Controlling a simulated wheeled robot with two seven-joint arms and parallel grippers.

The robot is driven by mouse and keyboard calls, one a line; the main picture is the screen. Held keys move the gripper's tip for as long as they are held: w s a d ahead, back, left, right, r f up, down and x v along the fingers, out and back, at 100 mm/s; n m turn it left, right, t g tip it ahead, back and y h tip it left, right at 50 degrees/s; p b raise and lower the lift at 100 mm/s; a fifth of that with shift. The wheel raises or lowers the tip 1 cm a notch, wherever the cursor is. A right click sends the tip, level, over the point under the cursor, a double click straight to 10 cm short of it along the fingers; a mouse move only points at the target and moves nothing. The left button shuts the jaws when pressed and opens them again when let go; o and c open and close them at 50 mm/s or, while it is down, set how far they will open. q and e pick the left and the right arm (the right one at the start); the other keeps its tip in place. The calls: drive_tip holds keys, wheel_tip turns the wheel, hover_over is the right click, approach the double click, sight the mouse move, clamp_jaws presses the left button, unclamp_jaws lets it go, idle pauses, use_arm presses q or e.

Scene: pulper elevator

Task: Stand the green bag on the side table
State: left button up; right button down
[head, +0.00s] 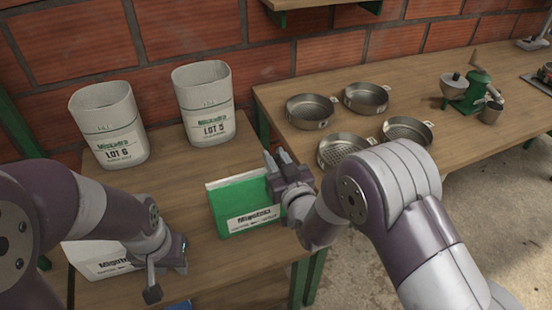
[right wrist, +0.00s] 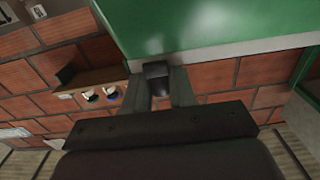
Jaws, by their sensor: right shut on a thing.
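The green bag (head: 235,195), with a pale top edge and a white label low on its front, is at the right part of the nearer wooden table (head: 180,170) in the head view. I cannot tell whether its base touches the tabletop. My right gripper (head: 279,170) is shut on the bag's right side. In the right wrist view, the green bag (right wrist: 215,22) fills the top, beyond the fingers (right wrist: 160,85). My left gripper (head: 165,275) is over the table's near left part, apart from the green bag; its jaw opening is unclear.
Two open whitish bags, LOT 6 (head: 108,125) and LOT 5 (head: 204,103), stand at the back. A white bag (head: 95,262) is partly behind my left arm. The long bench (head: 430,85) at right holds several metal pans and a green grinder (head: 479,92). Bare tabletop lies left of the green bag.

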drive_tip(key=c, duration=0.9)
unclamp_jaws()
drive_tip(key=v, duration=1.2)
drive_tip(key=d+f+m+g+h, duration=0.2)
drive_tip(key=d+f+g+h, duration=0.2)
drive_tip(key=d+f+g, duration=0.3)
drive_tip(key=s+d+g, duration=0.1)
drive_tip(key=s+g, duration=0.2)
drive_tip(key=s+d+g+h, duration=0.1)
drive_tip(key=s+g, duration=0.2)
drive_tip(key=s, duration=0.1)
drive_tip(key=s+d+r+m+g, duration=0.1)
drive_tip(key=s+g, duration=0.1)
drive_tip(key=s, duration=0.1)
drive_tip(key=shift+s+d+g+h, duration=0.2)
drive_tip(key=shift+d+g+h, duration=0.1)
drive_tip(key=shift+d+g, duration=0.1)
